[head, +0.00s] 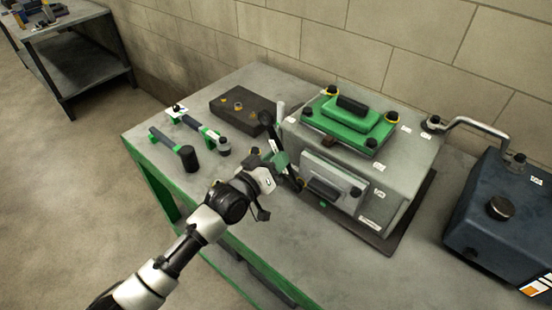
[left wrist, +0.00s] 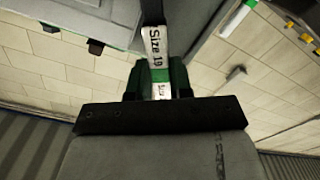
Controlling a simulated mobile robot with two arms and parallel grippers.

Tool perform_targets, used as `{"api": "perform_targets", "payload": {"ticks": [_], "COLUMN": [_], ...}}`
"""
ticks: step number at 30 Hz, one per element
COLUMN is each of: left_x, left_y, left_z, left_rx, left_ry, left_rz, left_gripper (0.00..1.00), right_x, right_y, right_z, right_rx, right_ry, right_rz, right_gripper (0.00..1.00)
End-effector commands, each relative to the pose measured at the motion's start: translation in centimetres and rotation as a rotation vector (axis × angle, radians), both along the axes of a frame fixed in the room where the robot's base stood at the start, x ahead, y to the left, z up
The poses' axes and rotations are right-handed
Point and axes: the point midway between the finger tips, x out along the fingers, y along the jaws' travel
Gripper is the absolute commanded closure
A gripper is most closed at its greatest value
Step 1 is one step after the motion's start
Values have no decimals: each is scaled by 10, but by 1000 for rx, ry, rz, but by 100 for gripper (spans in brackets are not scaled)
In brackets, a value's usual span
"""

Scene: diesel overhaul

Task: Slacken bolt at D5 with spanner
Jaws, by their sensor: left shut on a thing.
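My left gripper (head: 278,160) is shut on a dark spanner. In the left wrist view the fingertips (left wrist: 158,80) clasp its shaft, and a white and green tag on it reads "Size 19" (left wrist: 157,50). In the head view the spanner (head: 268,128) stands tilted at the left side of the grey engine block (head: 388,148). Its lower end is near the grey front cover (head: 320,172) and its yellow-ringed lower left bolt; I cannot tell whether it touches. The D5 label cannot be read. My right gripper is not in view.
A green cover (head: 372,132) with a black handle and several bolts sits on the block. A brown block (head: 230,108) and green-handled tools (head: 205,131) lie on the bench's left (head: 150,125). A dark blue unit (head: 500,245) and a grey crank handle (head: 480,123) are right.

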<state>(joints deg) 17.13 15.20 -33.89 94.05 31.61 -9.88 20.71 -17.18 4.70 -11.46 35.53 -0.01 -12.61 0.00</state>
Motion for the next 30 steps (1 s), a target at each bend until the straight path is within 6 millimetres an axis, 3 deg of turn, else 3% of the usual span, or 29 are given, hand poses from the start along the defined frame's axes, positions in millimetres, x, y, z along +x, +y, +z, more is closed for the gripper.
{"api": "perform_targets", "payload": {"ticks": [22,27,30], "left_x": [14,20,19], "left_y": [-10,-1,-3], "left_z": [1,-11,-4], "left_rx": [-1,-109,-93], "left_ry": [-2,76,64], "left_rz": [0,0,-1], "left_gripper": [100,100,100], "right_x": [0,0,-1], "right_y": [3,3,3], "right_z": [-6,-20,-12], "right_rx": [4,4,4], "right_ry": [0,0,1], "right_rz": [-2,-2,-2], "right_gripper": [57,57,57]}}
